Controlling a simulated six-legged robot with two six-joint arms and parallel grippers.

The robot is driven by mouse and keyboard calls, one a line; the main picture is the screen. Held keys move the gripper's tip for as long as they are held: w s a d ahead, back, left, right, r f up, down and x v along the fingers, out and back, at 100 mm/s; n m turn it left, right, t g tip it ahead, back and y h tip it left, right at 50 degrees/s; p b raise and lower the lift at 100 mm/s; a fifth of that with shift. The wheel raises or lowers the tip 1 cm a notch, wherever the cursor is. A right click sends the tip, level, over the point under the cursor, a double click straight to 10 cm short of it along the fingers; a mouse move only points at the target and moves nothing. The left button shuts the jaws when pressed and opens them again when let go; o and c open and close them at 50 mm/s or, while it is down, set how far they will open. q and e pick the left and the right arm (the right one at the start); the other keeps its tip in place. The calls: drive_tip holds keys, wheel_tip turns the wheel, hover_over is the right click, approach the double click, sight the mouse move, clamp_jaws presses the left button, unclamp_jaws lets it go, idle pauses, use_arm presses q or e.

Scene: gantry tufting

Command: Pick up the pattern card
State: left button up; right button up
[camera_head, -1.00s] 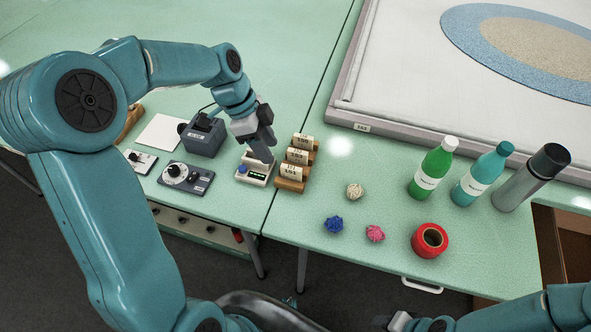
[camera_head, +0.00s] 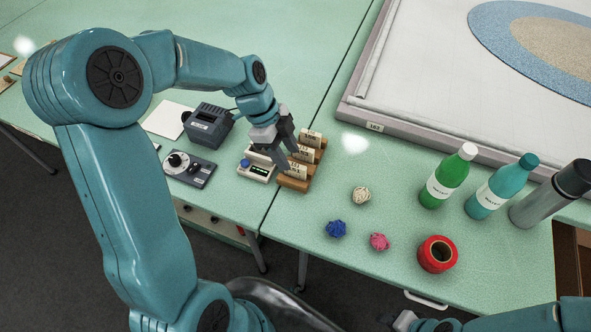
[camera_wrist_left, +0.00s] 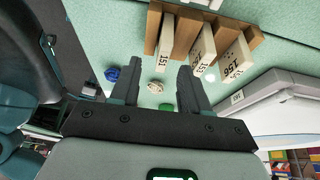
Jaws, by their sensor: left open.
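Three pale numbered cards stand in a wooden rack (camera_head: 293,184) near the seam between the green tables. The front card (camera_head: 298,169) is nearest the head camera, with a middle card (camera_head: 304,153) and a back card (camera_head: 311,138) behind it. In the left wrist view the cards (camera_wrist_left: 203,50) stand in the rack's wooden slots (camera_wrist_left: 153,28). I cannot tell which one is the pattern card. My left gripper (camera_head: 286,157) is open and empty, just left of the cards and partly covering them. My right gripper (camera_head: 404,321) shows only partly at the bottom edge.
A dial box (camera_head: 188,168) and a dark grey machine (camera_head: 208,126) stand farther left. A framed cloth (camera_head: 430,100) lies behind.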

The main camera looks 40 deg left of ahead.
sight(295, 165)
use_arm(q)
drive_tip(key=shift+w+d+f, duration=0.15)
drive_tip(key=shift+d+f, duration=0.1)
drive_tip(key=shift+f, duration=0.05)
drive_tip(key=p+x, duration=0.1)
drive_tip(key=x, duration=0.2)
drive_tip(key=shift+f, duration=0.35)
drive_tip(key=shift+w+d+f, duration=0.2)
drive_tip(key=shift+d+f, duration=0.05)
drive_tip(key=shift+f, duration=0.25)
drive_tip(key=shift+s, duration=0.1)
drive_tip(key=c, duration=0.6)
clamp_jaws()
drive_tip(key=shift+r, duration=0.15)
